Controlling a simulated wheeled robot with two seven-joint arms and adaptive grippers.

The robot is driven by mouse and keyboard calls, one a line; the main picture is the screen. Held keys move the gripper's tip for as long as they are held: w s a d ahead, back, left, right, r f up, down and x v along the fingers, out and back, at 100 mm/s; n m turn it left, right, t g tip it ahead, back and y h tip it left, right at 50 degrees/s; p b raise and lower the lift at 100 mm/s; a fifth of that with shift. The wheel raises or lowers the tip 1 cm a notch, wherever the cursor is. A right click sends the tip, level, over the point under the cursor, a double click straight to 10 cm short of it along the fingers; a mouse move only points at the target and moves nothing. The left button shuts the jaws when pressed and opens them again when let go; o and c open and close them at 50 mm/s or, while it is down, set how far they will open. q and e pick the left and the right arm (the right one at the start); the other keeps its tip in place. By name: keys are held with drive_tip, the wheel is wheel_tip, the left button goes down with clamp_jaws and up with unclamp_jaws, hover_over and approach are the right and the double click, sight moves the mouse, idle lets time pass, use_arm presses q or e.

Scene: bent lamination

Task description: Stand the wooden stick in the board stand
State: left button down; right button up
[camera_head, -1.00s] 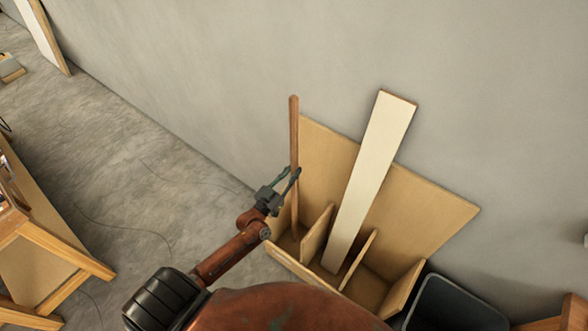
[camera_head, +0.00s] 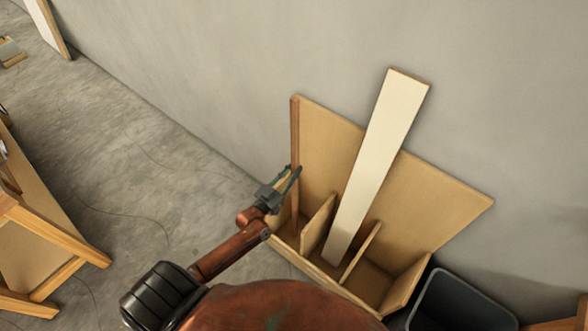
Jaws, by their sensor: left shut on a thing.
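The wooden stick (camera_head: 295,132) is a thin brown rod, upright at the left end of the board stand (camera_head: 445,200). Its top is about level in the picture with the top left corner of the stand's back panel. Its lower part passes down into the leftmost compartment, left of the first divider. I cannot tell whether its foot touches the compartment floor. My left gripper (camera_head: 292,174) is shut on the stick around its middle, reaching in from the left. My right gripper is not in view.
A long pale board (camera_head: 377,165) leans in the stand's middle compartment. The compartment on its right looks empty. A dark bin (camera_head: 458,303) stands right of the stand. A wooden trestle (camera_head: 55,235) is at left. The concrete floor (camera_head: 130,150) between is mostly clear.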

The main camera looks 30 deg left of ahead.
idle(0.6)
use_arm(q)
drive_tip(key=shift+f+b, duration=0.6)
drive_tip(key=shift+f, duration=0.15)
drive_tip(key=shift+f+b, duration=0.5)
drive_tip(key=shift+f, duration=0.2)
drive_tip(key=shift+w+r, duration=0.1)
drive_tip(key=shift+w, duration=0.1)
drive_tip(key=shift+g, duration=0.3)
drive_tip(key=shift+w+d+p, duration=0.2)
drive_tip(key=shift+w+p, duration=0.6)
drive_tip(key=shift+w, duration=1.55)
